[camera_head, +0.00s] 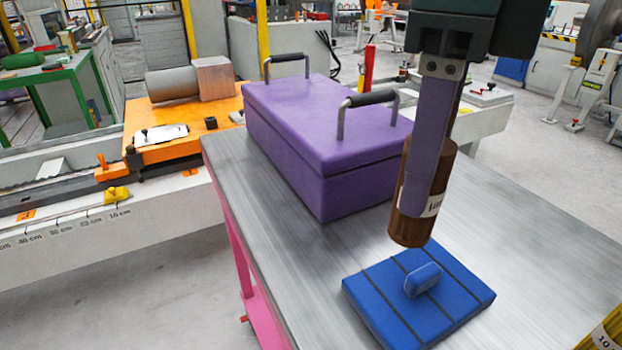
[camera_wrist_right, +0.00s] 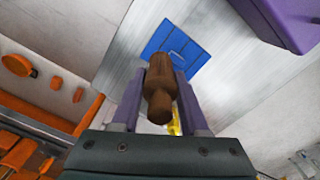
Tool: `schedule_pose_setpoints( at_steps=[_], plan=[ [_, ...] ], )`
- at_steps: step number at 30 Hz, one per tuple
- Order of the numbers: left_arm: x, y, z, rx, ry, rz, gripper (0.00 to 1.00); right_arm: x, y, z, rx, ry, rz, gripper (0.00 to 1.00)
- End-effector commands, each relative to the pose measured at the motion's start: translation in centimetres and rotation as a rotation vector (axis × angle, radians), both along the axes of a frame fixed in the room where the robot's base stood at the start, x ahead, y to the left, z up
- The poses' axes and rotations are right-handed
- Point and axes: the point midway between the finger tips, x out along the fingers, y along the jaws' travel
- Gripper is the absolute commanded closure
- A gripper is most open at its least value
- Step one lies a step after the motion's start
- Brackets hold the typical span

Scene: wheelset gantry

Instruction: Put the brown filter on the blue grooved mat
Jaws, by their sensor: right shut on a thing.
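The brown filter (camera_head: 447,172) is a cylinder with a white label, held nearly upright above the table. My right gripper (camera_head: 425,190) has purple fingers and is shut on it; one finger covers part of the filter in the head view. The right wrist view shows the filter (camera_wrist_right: 160,88) between the two fingers (camera_wrist_right: 158,100). The blue grooved mat (camera_head: 370,302) lies on the metal table with a small blue raised piece on it. The filter hangs above the mat's far edge, apart from it. The mat also shows in the right wrist view (camera_wrist_right: 198,60). My left gripper is not in view.
A large purple box (camera_head: 300,125) with two black handles stands on the table (camera_head: 270,205), left of and behind the mat. A yellow object (camera_head: 607,330) shows at the bottom right corner. Bare table lies right of the mat.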

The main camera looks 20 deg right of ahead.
Motion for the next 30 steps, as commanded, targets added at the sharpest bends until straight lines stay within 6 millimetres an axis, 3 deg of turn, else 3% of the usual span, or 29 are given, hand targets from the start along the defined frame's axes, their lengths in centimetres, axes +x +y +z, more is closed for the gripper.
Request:
schedule_pose_setpoints(
  at_steps=[3,6,12,18,29,30],
  plan=[
    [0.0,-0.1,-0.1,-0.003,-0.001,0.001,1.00,-0.1,0.0,-3.4,0.000,0.007,-0.002,1.00],
    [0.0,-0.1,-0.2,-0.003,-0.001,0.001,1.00,-0.1,0.0,-5.3,0.000,0.004,-0.003,1.00],
    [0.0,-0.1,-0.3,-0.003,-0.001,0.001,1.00,0.0,0.0,-7.2,0.000,0.001,-0.003,1.00],
    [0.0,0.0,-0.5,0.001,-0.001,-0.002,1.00,0.0,0.0,-10.3,0.000,0.002,-0.004,1.00],
    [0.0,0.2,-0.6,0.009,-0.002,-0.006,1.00,0.1,0.0,-11.0,0.001,-0.001,-0.002,1.00],
    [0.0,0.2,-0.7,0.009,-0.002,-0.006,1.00,0.1,0.0,-11.1,0.001,-0.001,-0.002,0.55]
  ],
)
